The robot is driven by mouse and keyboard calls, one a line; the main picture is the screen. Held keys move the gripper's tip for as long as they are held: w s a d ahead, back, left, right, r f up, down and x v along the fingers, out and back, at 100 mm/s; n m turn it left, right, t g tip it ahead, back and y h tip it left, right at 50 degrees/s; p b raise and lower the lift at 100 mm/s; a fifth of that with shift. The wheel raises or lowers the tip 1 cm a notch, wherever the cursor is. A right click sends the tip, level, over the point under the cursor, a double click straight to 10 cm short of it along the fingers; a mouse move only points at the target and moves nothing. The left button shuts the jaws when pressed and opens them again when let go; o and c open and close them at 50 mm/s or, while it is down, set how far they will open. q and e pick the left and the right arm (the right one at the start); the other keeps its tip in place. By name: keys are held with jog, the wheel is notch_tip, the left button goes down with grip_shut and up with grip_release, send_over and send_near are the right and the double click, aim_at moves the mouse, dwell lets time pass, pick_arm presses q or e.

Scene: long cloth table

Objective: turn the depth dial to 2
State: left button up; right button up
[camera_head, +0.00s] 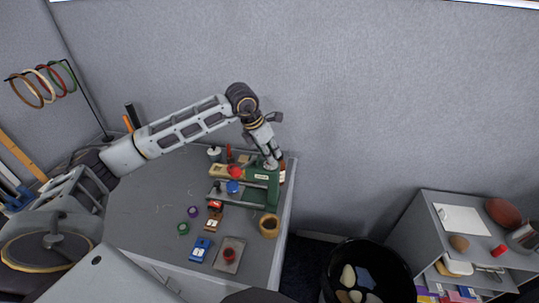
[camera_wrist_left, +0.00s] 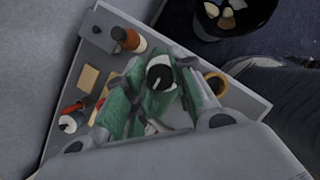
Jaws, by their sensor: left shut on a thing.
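A green bench machine (camera_head: 262,188) stands on the grey table, near its right edge. My left gripper (camera_head: 271,162) reaches down from above to the far end of this machine. In the left wrist view the machine's green body (camera_wrist_left: 118,106) lies below the gripper. A round dial (camera_wrist_left: 161,74) with a black face and a pale mark shows there, with a light rim. My left gripper is shut on what looks like the dial; the exact contact is hard to see. The number at the mark is too small to read. My right gripper is not in view.
The grey table (camera_head: 140,215) carries a blue block (camera_head: 200,249), a grey plate with a red knob (camera_head: 229,255) and a tan ring-shaped cup (camera_head: 269,226). Coloured rings hang on a stand (camera_head: 88,100) at left. A black bin (camera_head: 372,250) and shelf (camera_head: 425,232) stand at right.

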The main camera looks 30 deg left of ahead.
pick_arm(q)
jog(key=shift+n, duration=0.5)
jog(key=shift+b, duration=0.35)
jog(key=shift+n+y, duration=0.3)
jog(key=shift+n, duration=0.2)
jog(key=o, duration=1)
jog(key=shift+c, duration=0.2)
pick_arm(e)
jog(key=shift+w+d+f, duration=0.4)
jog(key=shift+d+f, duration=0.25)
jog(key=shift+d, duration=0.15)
pick_arm(q)
jog(key=shift+r, duration=0.1)
jog(key=v, duration=1.1)
jog(key=shift+s+r, duration=0.3)
jog(key=shift+r, duration=0.05)
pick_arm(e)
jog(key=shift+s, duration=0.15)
